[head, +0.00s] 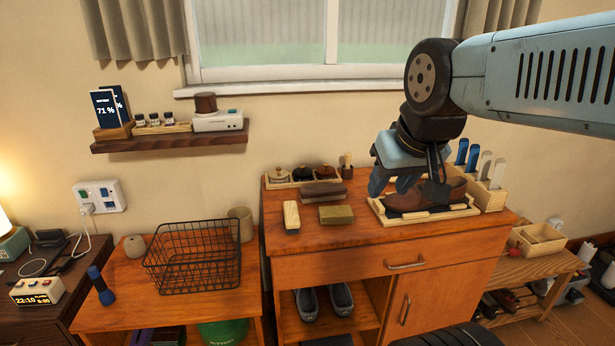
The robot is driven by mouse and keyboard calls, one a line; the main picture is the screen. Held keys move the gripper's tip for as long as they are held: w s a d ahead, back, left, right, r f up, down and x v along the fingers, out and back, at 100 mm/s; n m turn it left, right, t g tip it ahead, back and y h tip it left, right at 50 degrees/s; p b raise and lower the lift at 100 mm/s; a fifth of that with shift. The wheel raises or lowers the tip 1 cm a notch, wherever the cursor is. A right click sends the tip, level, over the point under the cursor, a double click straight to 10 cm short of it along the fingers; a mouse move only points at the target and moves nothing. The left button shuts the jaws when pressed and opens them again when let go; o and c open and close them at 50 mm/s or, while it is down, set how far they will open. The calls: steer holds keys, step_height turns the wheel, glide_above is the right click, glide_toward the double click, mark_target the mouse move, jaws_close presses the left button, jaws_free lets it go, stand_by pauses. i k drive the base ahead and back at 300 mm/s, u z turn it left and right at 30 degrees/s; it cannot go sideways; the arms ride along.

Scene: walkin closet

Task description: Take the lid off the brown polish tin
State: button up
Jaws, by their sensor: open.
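Three small lidded tins with knobs stand in a row in a wooden tray (291,185) at the back left of the cabinet top. The right one, a brown polish tin (323,172), has its lid on. The black tin (302,173) is in the middle and the cream tin (281,174) on the left. My gripper (408,188) is open and points down over a brown shoe (426,195) on a wooden stand, to the right of the tins and apart from them. The gripper partly hides the shoe; I cannot tell whether they touch.
Brushes (323,189), a cream-topped block (291,215) and an olive block (336,214) lie in front of the tins. A small holder (347,171) stands right of them. Shoe trees (474,158) stand at the right. The cabinet's front strip is clear.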

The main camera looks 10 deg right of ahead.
mark_target(325, 170)
steer(key=z, duration=0.2)
steer(key=i, duration=0.85)
steer(key=u, duration=0.1)
